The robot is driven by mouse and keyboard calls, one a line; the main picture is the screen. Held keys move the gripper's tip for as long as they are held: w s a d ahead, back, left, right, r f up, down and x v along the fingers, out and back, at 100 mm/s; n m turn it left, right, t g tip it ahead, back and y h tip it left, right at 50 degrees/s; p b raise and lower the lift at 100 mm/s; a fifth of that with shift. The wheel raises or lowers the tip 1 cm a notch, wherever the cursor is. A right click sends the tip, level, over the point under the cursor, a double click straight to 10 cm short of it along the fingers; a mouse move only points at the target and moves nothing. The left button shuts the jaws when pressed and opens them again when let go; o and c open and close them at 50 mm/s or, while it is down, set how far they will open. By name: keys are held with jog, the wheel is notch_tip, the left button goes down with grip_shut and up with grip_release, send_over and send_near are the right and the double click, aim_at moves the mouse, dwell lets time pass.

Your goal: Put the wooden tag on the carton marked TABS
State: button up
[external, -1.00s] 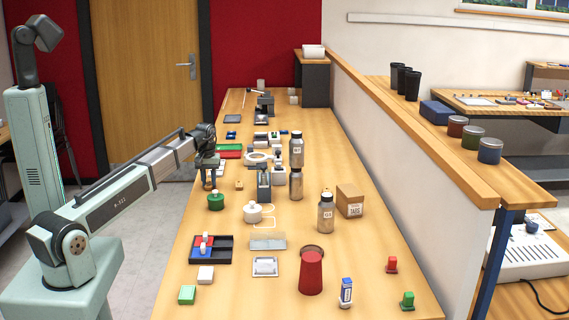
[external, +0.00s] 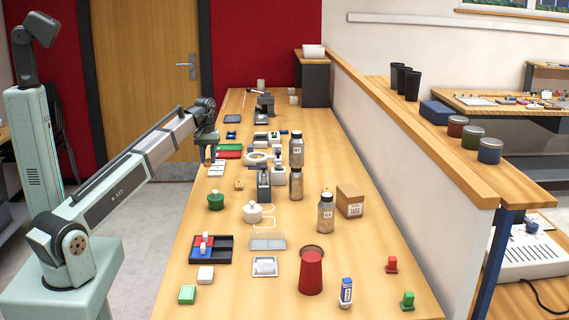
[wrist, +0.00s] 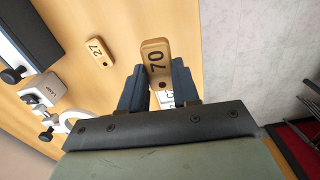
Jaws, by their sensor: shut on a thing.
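My gripper (wrist: 158,85) is shut on a wooden tag (wrist: 155,62) marked 70, held between the two dark fingers in the wrist view. A second wooden tag (wrist: 98,51), marked 27, lies flat on the bench.
A green pot (external: 216,201) and a white pot (external: 252,212) are nearer. A red cup (external: 311,273) stands in front. A low wall (external: 440,190) runs along the right.

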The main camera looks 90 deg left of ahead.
jog(key=w+d+r, duration=0.4)
jog(key=w+d, duration=0.2)
jog(key=w, duration=0.4)
jog(key=w+d+r, duration=0.4)
jog(key=w+d, duration=0.1)
jog(key=w, duration=0.5)
jog(key=w+d+r, duration=0.3)
jog(key=w+d, duration=0.3)
jog(key=w, duration=0.4)
send_near(350, 190)
jog(key=shift+n, duration=0.3)
notch_tip(350, 190, down, 6)
jog(key=shift+a+f, duration=0.15)
jog(key=shift+f, duration=0.05)
jog(key=shift+f, duration=0.15)
jog(key=o, duration=1)
notch_tip(350, 190, up, 12)
